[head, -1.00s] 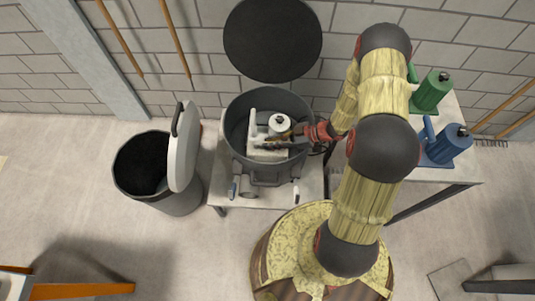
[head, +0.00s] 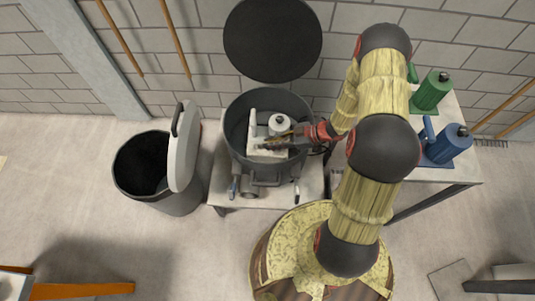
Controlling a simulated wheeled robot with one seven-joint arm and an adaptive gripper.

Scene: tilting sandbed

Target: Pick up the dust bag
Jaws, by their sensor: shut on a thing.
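The dust bag (head: 254,130) is a pale, cream-white piece inside the round grey drum. One part of it stands upright on the left and a flat part lies toward the front. My gripper (head: 272,143) reaches into the drum from the right and is shut on the bag's flat front part. The fingers are small and partly blend with the bag. A white cylinder with a dark knob (head: 279,124) is just behind the fingers. The bag's underside is hidden.
The open grey drum (head: 234,158) stands on a low light table (head: 222,196), with its round black lid (head: 272,40) raised behind. A dark bin (head: 172,203) with a tilted grey lid (head: 182,150) stands to the left. Green (head: 431,92) and blue (head: 447,146) canisters are on a table at right.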

